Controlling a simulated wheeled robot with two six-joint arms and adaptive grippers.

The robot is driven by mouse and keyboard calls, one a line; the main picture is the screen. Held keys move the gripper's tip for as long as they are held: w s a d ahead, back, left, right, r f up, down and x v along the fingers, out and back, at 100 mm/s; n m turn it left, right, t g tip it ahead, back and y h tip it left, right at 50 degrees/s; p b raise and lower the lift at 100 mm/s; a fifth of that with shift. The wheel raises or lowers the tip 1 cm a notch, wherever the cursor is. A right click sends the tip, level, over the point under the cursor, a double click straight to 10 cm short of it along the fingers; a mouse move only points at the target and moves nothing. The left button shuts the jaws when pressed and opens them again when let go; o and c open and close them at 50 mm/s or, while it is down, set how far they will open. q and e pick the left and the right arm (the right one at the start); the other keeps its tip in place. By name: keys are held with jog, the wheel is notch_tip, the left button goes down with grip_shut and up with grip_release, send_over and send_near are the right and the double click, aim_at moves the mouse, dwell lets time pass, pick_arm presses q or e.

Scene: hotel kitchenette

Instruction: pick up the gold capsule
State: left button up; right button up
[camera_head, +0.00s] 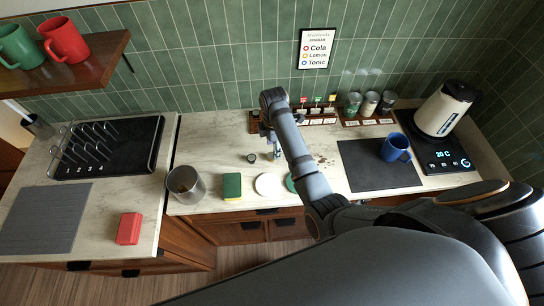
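My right arm comes in from the lower right and reaches over the middle of the counter. Its gripper (276,152) points down near the back of the counter, small and partly hidden by the arm; I cannot tell whether it is open or shut. A small dark round item (252,157) lies just left of it. I cannot make out a gold capsule for certain; it may be too small or hidden by the arm. My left gripper is not in view.
A wooden holder (318,120) with small coloured tags stands behind the gripper, with several canisters (370,104) to its right. A blue mug (396,148) stands on a dark mat (370,178). A metal cup (184,185), green sponge (232,186) and white disc (268,185) are front left.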

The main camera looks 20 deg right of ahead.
aim_at(271, 156)
jog(key=shift+w+a+f, duration=0.1)
jog(key=shift+w+f, duration=0.55)
jog(key=shift+w, duration=0.05)
jog(key=shift+a+f+p, duration=0.2)
jog(key=shift+f+p, duration=0.75)
jog(key=shift+f, duration=0.2)
jog(key=shift+s+f, duration=0.25)
jog(key=shift+f, duration=0.8)
jog(key=shift+w+f, duration=0.1)
jog(key=shift+f, duration=0.15)
jog(key=shift+c, duration=0.2)
jog(key=c, duration=0.4)
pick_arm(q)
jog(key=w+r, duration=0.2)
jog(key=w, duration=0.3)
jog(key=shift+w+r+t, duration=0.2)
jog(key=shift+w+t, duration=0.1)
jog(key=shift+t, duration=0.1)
pick_arm(e)
jog(key=shift+c, duration=1.1)
